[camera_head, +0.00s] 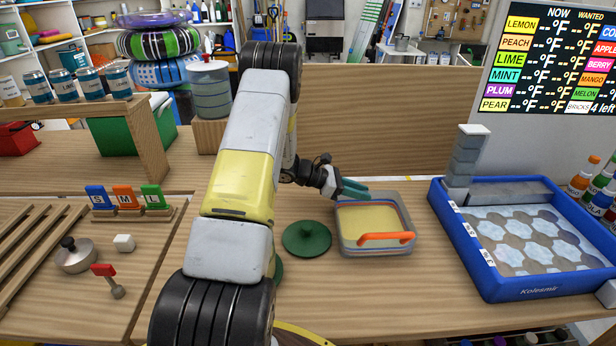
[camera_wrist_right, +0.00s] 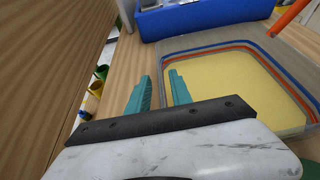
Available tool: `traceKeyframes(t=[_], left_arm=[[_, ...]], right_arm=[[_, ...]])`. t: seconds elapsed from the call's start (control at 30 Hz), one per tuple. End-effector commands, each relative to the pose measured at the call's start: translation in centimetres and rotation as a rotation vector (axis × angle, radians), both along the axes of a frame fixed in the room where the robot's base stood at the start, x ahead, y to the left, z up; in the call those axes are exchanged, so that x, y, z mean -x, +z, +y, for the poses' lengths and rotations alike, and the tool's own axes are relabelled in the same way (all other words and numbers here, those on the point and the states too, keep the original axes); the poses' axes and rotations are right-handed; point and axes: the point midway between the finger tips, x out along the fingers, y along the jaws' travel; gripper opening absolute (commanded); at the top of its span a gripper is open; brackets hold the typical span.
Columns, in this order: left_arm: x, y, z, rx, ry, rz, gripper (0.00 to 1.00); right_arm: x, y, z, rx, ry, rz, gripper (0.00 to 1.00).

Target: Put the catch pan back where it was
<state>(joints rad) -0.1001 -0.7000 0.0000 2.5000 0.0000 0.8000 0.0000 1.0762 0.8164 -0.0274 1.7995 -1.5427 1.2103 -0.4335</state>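The catch pan (camera_head: 348,240) is a grey, rounded square tub with a yellow inside and an orange handle (camera_head: 386,238) on its near side. It sits on the wooden counter, left of the blue tray. My right gripper (camera_head: 356,188) has teal fingers and is at the pan's far left rim. In the right wrist view its fingers (camera_wrist_right: 160,90) are apart, with the pan's corner (camera_wrist_right: 172,47) just beyond them. One finger overlaps the pan's edge; I cannot tell whether it touches. My left gripper is not in view.
A blue tray (camera_head: 515,291) with hexagonal ice shapes stands to the right, with a grey block stack (camera_head: 466,158) at its back corner. A round green lid (camera_head: 306,239) lies left of the pan. A wooden panel (camera_head: 400,120) rises behind. The counter in front of the pan is clear.

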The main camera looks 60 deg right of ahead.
Motion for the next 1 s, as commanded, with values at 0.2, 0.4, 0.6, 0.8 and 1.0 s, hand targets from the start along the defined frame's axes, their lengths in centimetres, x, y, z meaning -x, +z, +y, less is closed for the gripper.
traceKeyframes(t=[0.2,0.4,0.6,0.8,1.0], left_arm=[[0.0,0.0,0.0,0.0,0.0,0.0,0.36],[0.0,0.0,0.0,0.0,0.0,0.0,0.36],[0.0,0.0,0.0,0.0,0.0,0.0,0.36],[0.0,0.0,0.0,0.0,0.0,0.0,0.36],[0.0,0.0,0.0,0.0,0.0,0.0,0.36]], right_arm=[[0.0,0.0,0.0,0.0,0.0,0.0,0.25],[-0.9,0.7,0.5,0.0,0.003,-0.002,0.25],[-4.1,2.3,2.6,0.001,0.006,-0.002,0.25],[-7.2,3.9,4.7,0.002,0.005,-0.001,0.25],[-8.9,4.8,5.9,0.0,0.001,0.0,0.25]])
